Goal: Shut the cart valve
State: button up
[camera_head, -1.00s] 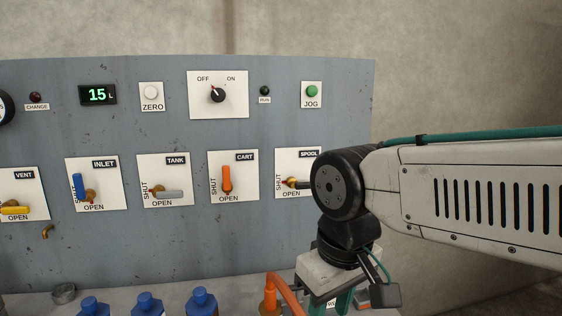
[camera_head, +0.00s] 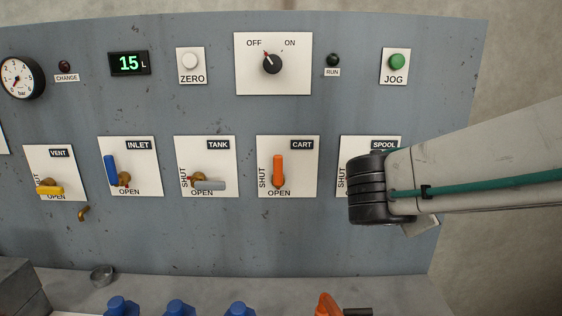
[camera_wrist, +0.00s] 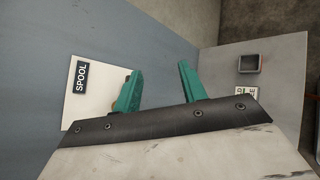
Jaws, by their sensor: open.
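The cart valve's orange handle (camera_head: 278,170) stands upright on its white CART plate (camera_head: 305,181) in the head view. SHUT is printed at the plate's left and OPEN at its bottom. My gripper (camera_wrist: 158,78) shows in the wrist view with its two teal fingers apart and nothing between them. The SPOOL plate (camera_wrist: 95,98) is behind and left of the fingers there, with a brass bit partly hidden by the left finger. The cart valve is not in the wrist view. In the head view my arm hides the gripper and covers much of the SPOOL plate (camera_head: 371,143).
The TANK plate (camera_head: 220,160) with a grey lever is left of CART; INLET (camera_head: 150,180) and VENT (camera_head: 70,170) follow. A selector knob (camera_head: 272,63) is above. Blue-capped bottles (camera_head: 180,307) and an orange object (camera_head: 327,305) stand along the bench. A small square socket (camera_wrist: 249,63) shows in the wrist view.

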jog(key=w+a+r+n+t+y, duration=0.25)
jog(key=w+a+n+t, duration=0.35)
jog(key=a+n, duration=0.45)
jog(key=n+t+y, duration=0.3)
jog(key=n+y, duration=0.4)
send_near(277, 163)
jog(key=w, duration=0.4)
jog(key=shift+h, duration=0.25)
jog(key=w, duration=0.6)
jog(key=shift+w+d+f, duration=0.1)
jog(key=shift+w+d, duration=0.05)
jog(key=shift+w, duration=0.25)
grip_shut()
